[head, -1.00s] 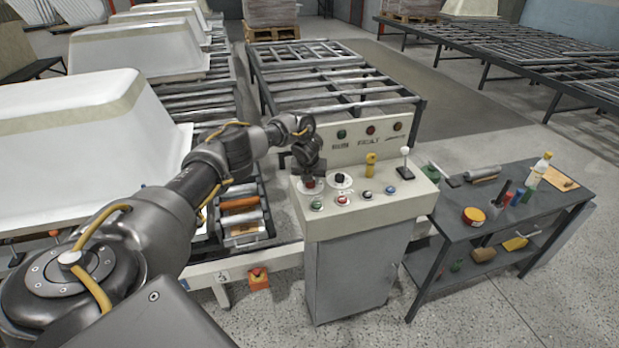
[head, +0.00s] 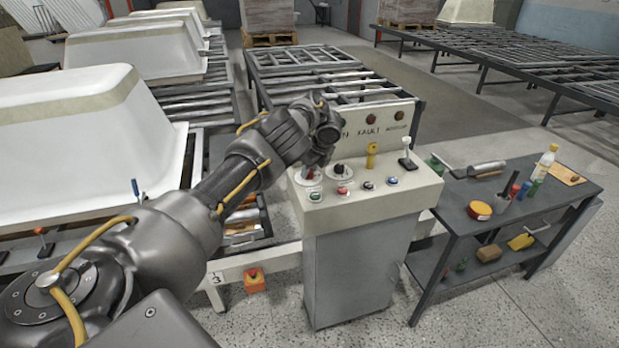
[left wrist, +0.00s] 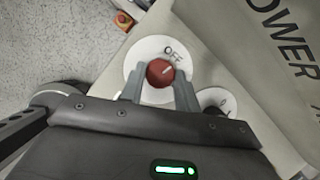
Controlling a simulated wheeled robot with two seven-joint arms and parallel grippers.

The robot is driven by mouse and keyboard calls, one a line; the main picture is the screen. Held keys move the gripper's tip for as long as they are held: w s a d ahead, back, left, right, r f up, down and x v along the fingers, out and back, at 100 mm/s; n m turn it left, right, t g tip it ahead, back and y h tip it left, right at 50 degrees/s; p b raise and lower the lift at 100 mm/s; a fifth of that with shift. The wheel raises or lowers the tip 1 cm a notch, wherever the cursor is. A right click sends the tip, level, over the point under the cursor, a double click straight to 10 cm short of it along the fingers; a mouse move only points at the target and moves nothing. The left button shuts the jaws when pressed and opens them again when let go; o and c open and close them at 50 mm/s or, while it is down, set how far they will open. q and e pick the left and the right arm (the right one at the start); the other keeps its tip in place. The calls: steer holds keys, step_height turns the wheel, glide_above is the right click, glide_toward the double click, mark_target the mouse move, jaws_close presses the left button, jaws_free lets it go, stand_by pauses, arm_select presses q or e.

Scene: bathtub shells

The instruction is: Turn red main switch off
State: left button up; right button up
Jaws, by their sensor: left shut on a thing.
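The red main switch (left wrist: 158,75) is a round red knob with a small pale mark, on a white round plate (left wrist: 146,50) lettered OFF, in the left wrist view. The pale mark slants toward the OFF lettering. My left gripper (left wrist: 160,90) has one grey finger on each side of the knob and is shut on it. In the head view my left gripper (head: 311,168) is at the left end of the cream control panel (head: 408,205), and it mostly hides the switch. My right gripper is not in view.
A black rotary switch (head: 339,170), a yellow handle (head: 372,155), a white-knobbed lever (head: 407,155) and several buttons share the panel. An upright signboard (head: 397,108) stands behind. A dark tool table (head: 530,200) is at right, and a white tub shell (head: 80,165) at left.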

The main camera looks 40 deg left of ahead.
arm_select(q)
steer(key=shift+n+g, duration=0.4)
steer(key=shift+n, duration=0.6)
steer(key=o, duration=1)
steer(key=shift+a, duration=0.1)
steer(key=shift+w+r, duration=0.1)
steer(key=b+v, duration=0.1)
steer(key=v, duration=0.9)
steer(key=shift+d+r, duration=0.25)
steer(key=shift+r, duration=0.05)
